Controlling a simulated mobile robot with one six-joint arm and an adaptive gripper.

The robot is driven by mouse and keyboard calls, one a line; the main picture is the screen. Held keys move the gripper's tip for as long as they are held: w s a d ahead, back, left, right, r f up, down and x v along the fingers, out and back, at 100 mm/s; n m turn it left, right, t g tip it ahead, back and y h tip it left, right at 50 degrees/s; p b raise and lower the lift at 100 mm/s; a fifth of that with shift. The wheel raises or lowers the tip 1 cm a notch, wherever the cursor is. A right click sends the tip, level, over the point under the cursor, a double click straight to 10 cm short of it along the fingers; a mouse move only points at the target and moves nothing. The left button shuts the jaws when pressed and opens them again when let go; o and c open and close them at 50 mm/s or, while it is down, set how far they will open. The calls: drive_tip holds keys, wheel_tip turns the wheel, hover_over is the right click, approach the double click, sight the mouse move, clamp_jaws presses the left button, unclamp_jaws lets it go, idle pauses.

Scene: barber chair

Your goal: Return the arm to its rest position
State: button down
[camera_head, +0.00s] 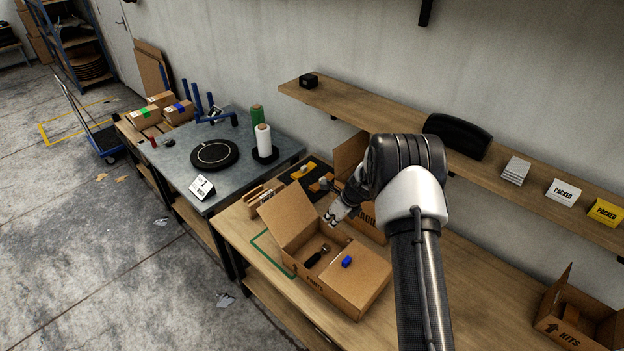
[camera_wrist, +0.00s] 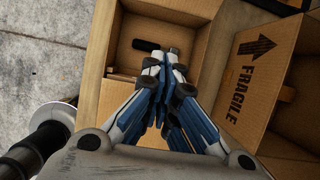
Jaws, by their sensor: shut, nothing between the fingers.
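My arm reaches up from the lower right in the head view and bends over the workbench. My gripper (camera_head: 336,214) is above the back edge of an open cardboard box (camera_head: 341,306) marked PARTS. In the wrist view my gripper (camera_wrist: 168,58) points down toward an open box, and its fingers are together with nothing held. A dark-handled tool (camera_head: 317,256) lies inside the open box, apart from the gripper. A blue item (camera_head: 346,262) is on the box's right part. Part of the bench behind my arm is hidden.
A box marked FRAGILE (camera_wrist: 257,85) stands close beside my gripper. A wall shelf (camera_head: 375,119) with a dark cushion-like item (camera_head: 457,136) runs behind my arm. A KITS box (camera_head: 580,326) stands at the far right. Bare bench (camera_head: 470,310) lies between it and the PARTS box.

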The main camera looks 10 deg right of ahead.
drive_tip(key=s+a+r+n+b, duration=0.3)
drive_tip(key=s+r+n, duration=0.15)
drive_tip(key=r, duration=0.45)
drive_tip(key=s+a+r+n+b, duration=0.25)
drive_tip(key=r+n, duration=0.25)
drive_tip(key=r, duration=0.3)
drive_tip(key=s+a+r+n+h+b, duration=0.1)
drive_tip(key=s+a+r+n+b, duration=0.1)
drive_tip(key=s+r+n, duration=0.35)
drive_tip(key=s+a+r+n+b, duration=0.1)
drive_tip(key=s+r+n, duration=0.15)
drive_tip(key=s, duration=0.55)
drive_tip(key=s+f+n+h+b, duration=0.1)
drive_tip(key=s+n, duration=0.4)
drive_tip(key=s, duration=0.5)
drive_tip(key=s+f+n+b, duration=0.3)
drive_tip(key=s+n, duration=0.3)
drive_tip(key=s, duration=0.4)
drive_tip(key=shift+s+d+t+h+b, duration=0.3)
drive_tip(key=shift+s+t+h+b, duration=0.1)
drive_tip(key=shift+b, duration=0.2)
drive_tip(key=shift+a+f, duration=0.1)
